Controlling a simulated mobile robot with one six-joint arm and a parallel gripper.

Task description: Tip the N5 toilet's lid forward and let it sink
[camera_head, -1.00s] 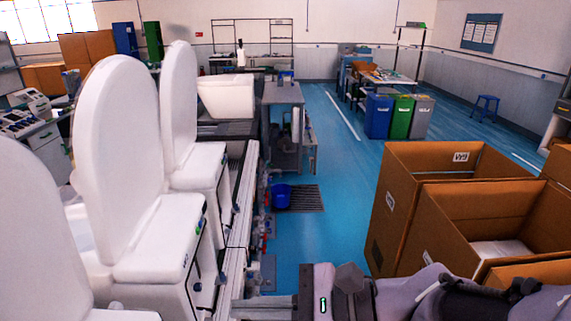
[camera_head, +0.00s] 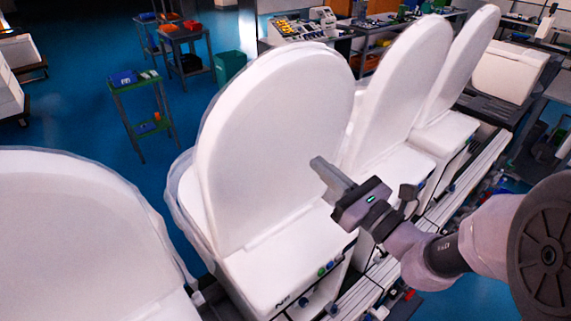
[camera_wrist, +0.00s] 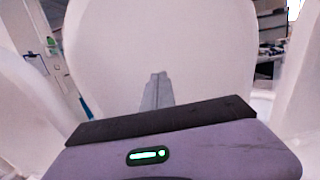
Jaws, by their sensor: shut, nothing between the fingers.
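The N5 toilet (camera_head: 300,262) stands in the middle of the head view, with its label on the tank edge partly legible. Its white lid (camera_head: 272,140) is raised and upright, with its broad back face towards me. My gripper (camera_head: 319,164) is shut and empty, with its fingertips in front of the right part of the lid's back. In the wrist view the closed fingers (camera_wrist: 156,90) point at the broad white lid (camera_wrist: 150,40). I cannot tell whether the tips touch it. The bowl is mostly hidden behind the lid.
Another raised lid (camera_head: 70,235) stands close at left, and more toilets with raised lids (camera_head: 405,85) follow at right along the line. A line rail (camera_head: 450,205) runs beside the tanks. A small green rack (camera_head: 142,105) and a bin (camera_head: 230,66) stand on the blue floor beyond.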

